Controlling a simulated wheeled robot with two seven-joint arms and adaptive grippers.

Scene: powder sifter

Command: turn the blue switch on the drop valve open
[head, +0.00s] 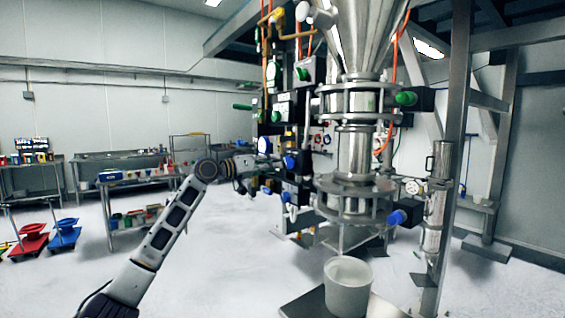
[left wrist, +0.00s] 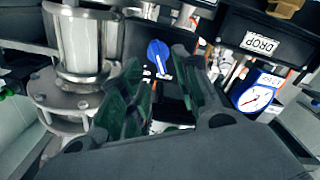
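In the left wrist view, the blue switch (left wrist: 158,54) is a small blue lever on a dark box, seen in the gap between my left gripper's fingers. My left gripper (left wrist: 157,68) is open, with one green-padded finger on each side of the switch in the picture. I cannot tell whether either finger touches it. A white label reading DROP (left wrist: 263,43) is on a dark panel to the right. In the head view, my left gripper (head: 264,172) is at the valve panel beside the steel column, and its fingers are hard to make out. My right gripper is not in view.
The steel sifter column (head: 355,150) stands right of my left gripper, with pipes and valve boxes around it. A white bucket (head: 347,287) stands below. A round gauge (left wrist: 257,97) is close right of the fingers. Shelves (head: 135,215) with containers stand at left; floor between is open.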

